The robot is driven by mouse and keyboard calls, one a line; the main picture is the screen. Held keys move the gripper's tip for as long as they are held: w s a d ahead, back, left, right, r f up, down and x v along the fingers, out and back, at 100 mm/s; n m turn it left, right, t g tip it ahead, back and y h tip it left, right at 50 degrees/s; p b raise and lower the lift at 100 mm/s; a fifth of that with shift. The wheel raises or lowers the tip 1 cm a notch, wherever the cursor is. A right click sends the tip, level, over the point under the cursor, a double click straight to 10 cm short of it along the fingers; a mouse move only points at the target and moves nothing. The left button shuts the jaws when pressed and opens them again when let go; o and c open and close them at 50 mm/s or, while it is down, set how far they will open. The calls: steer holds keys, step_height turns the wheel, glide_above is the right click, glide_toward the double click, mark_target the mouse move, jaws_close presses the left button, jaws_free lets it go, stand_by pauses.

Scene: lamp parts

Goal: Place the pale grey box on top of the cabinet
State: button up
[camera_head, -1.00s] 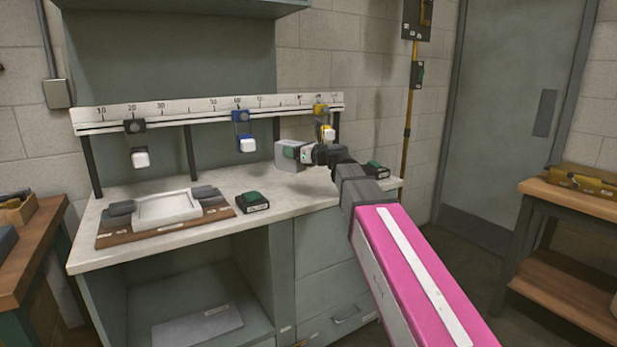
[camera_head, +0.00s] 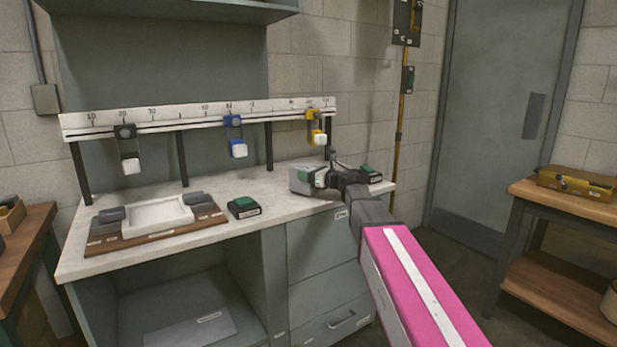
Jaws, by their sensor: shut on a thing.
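The pale grey box (camera_head: 302,180) is at the right part of the cabinet's pale top, at or just above the surface; I cannot tell if it touches. My gripper (camera_head: 318,178) is shut on the box, coming in from the right. The gripper hides the box's right side. The cabinet (camera_head: 325,245) is grey-green, with drawers at right, an open bay at left and a pale countertop (camera_head: 285,207).
A ruled rail (camera_head: 200,116) on posts carries black, blue and yellow sliders above the top. A white tray on a brown board (camera_head: 157,214) and a green-topped block (camera_head: 243,207) stand left of the box. Another green-topped block (camera_head: 371,173) is at the right.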

steer(key=shift+f, duration=0.35)
steer(key=shift+f, duration=0.15)
steer(key=o, duration=1.1)
steer(key=shift+s+d, duration=0.2)
steer(key=v, duration=1.1)
steer(key=shift+s+d, duration=0.15)
steer(key=shift+d, duration=0.05)
